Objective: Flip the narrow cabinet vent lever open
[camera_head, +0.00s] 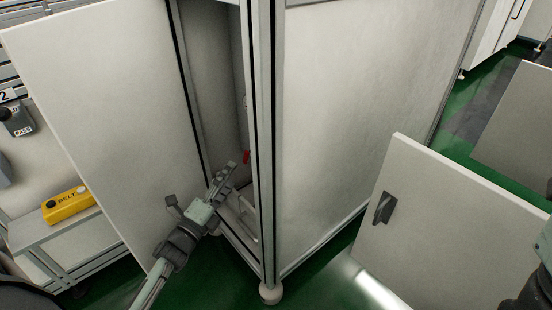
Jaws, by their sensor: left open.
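The narrow cabinet (268,130) stands in the middle with a tall, dim opening on its left side. A small red part (246,157) shows inside that opening, partly hidden by the frame post; it may be the vent lever, but its position cannot be made out. My left gripper (226,174) is open at the lower part of the opening, just left of and below the red part. I see nothing between its fingers, and it seems apart from the red part. Only part of my right arm shows at the lower right edge; its gripper is out of view.
An open door panel (105,90) stands left of the opening, its dark handle (171,204) close to my left wrist. Another panel with a dark handle (384,207) stands at right. Green floor (330,270) shows between.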

